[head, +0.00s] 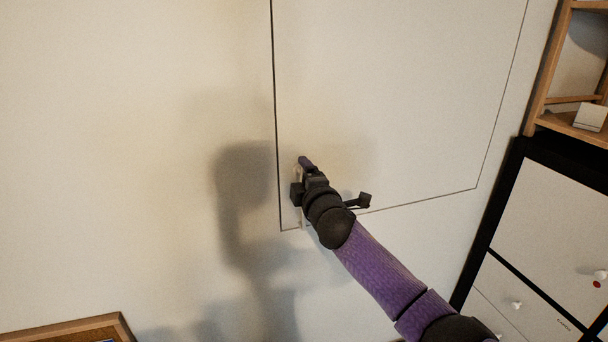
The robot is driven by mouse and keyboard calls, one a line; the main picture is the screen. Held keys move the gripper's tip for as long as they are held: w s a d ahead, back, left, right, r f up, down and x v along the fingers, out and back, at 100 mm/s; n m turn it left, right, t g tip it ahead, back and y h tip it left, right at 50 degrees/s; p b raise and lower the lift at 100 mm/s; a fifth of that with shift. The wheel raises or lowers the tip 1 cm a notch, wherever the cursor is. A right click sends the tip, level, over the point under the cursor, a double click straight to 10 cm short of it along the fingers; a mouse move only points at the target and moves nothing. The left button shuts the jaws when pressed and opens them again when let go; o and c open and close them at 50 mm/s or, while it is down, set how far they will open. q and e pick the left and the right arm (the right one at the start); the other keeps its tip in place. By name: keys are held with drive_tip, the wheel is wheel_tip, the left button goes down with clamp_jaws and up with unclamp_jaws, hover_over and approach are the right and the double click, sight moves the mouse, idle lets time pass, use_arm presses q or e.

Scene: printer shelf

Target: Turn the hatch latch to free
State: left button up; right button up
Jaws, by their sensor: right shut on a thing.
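The hatch (400,90) is a pale panel flush in the wall, outlined by a thin dark seam, and it looks closed. My right gripper (303,168) is at the hatch's lower left, close to its left seam. It is shut on the latch (298,174), of which only a small pale piece shows beside the fingers. The gripper and wrist hide most of the latch, so I cannot tell how far it is turned. My left gripper is not in view.
A white-fronted cabinet with a black frame (508,190) stands at the lower right. A wooden shelf (546,75) with a small white box (590,117) is at the upper right. A wood-edged piece (75,328) is at the lower left. The wall left of the hatch is bare.

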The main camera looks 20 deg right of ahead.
drive_tip(key=shift+n, duration=0.6)
drive_tip(key=o, duration=1.1)
drive_tip(key=s, duration=1)
drive_tip(key=shift+d, duration=0.15)
drive_tip(key=shift+f+b, duration=0.1)
drive_tip(key=shift+b, duration=0.2)
